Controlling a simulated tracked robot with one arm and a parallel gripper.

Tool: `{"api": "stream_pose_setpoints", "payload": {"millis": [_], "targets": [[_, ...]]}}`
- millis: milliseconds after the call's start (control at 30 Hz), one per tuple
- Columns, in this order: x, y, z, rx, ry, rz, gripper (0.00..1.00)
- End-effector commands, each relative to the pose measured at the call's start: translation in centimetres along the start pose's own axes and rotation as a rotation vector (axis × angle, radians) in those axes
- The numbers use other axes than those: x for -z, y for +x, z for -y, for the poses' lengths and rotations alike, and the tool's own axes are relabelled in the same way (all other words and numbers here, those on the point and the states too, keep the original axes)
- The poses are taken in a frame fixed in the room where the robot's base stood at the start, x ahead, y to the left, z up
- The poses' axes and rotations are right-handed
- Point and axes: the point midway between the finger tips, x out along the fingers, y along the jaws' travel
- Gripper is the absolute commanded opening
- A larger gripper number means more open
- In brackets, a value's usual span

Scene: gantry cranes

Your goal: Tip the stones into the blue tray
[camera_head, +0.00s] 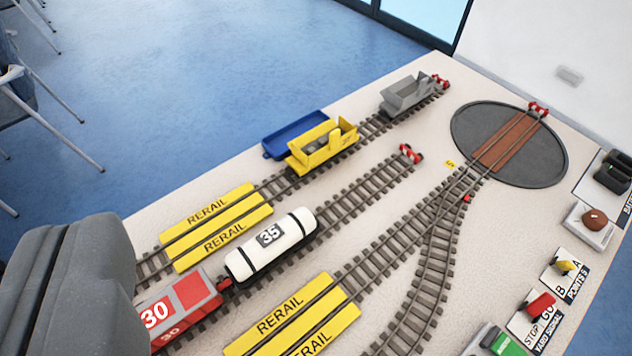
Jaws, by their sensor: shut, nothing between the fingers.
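The blue tray (286,140) lies beside the far track, on its far side. A yellow tipper wagon (318,150) stands on that track right in front of the tray and hides part of it. The wagon looks upright. A small grey upright shape shows inside it; I cannot make out separate stones. A grey wagon (408,95) stands further along the same track, near its red buffer stop. My gripper (85,280) fills the lower left corner as dark grey fingers, shut and empty, well apart from the wagon and tray.
A white tank wagon marked 35 (270,245) and a red-grey wagon marked 30 (175,310) stand on the middle track. Yellow rerail plates (215,228) flank the tracks. A turntable (510,145) is at the back right; several controls, including a yellow points lever (564,267), line the right edge.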

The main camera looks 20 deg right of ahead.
Motion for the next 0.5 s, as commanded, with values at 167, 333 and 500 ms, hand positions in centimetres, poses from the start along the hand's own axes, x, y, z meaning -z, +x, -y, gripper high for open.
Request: {"api": "stream_pose_setpoints", "payload": {"millis": [167, 333, 500], "targets": [[-4.5, 7.4, -2.7, 0.132, 0.209, 0.145, 0.00], [-8.4, 13.2, -5.8, 0.256, 0.432, 0.235, 0.00], [-11.9, 18.0, -10.1, 0.361, 0.674, 0.268, 0.00]]}}
